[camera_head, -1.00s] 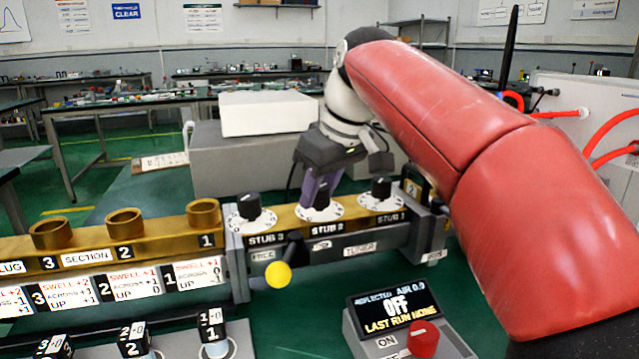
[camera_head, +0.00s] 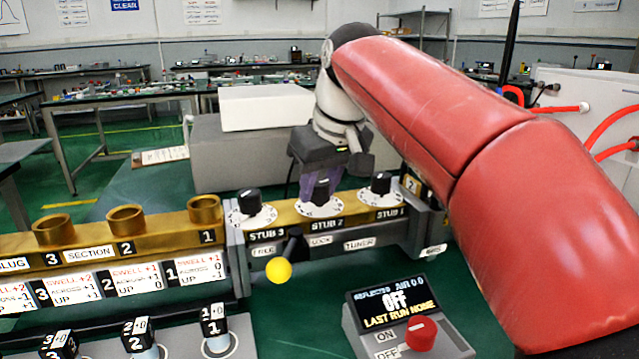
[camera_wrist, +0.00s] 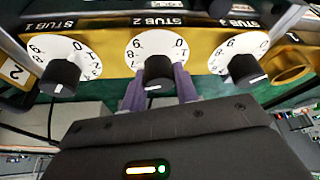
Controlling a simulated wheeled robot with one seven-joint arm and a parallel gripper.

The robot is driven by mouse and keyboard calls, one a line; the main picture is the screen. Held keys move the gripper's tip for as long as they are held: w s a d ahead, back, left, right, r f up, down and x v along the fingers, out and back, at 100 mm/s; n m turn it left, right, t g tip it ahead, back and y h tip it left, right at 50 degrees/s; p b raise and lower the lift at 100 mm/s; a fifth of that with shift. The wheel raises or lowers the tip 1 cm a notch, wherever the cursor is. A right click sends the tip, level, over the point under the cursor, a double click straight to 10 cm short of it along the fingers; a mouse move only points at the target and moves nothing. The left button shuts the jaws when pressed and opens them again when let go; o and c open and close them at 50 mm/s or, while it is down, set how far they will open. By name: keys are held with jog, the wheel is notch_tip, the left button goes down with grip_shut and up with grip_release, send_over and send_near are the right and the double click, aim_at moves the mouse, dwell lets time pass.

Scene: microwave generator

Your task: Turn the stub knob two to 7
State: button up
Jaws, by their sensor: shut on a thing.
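The stub 2 knob is a black knob (camera_wrist: 158,72) on a white numbered dial (camera_wrist: 135,52), in the middle of the wrist view. Its white pointer mark faces toward my gripper, at the bottom of that view; the numbers there are hidden. My gripper (camera_wrist: 159,88) is shut on this knob, with one purple finger on each side. In the head view my gripper (camera_head: 319,190) comes down on the dial (camera_head: 320,209) from above, and its fingers cover most of the knob. The label STUB 2 (camera_head: 326,225) is below the dial.
The stub 3 knob (camera_head: 249,202) stands close on the left and the stub 1 knob (camera_head: 380,183) close on the right. A yellow-ended lever (camera_head: 279,270) juts out in front. A control box (camera_head: 408,318) with a red knob reads OFF.

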jog(key=o, duration=1)
jog(key=v, duration=0.7)
jog(key=shift+d+r, duration=0.1)
jog(key=shift+r, duration=0.3)
jog(key=shift+s, duration=0.15)
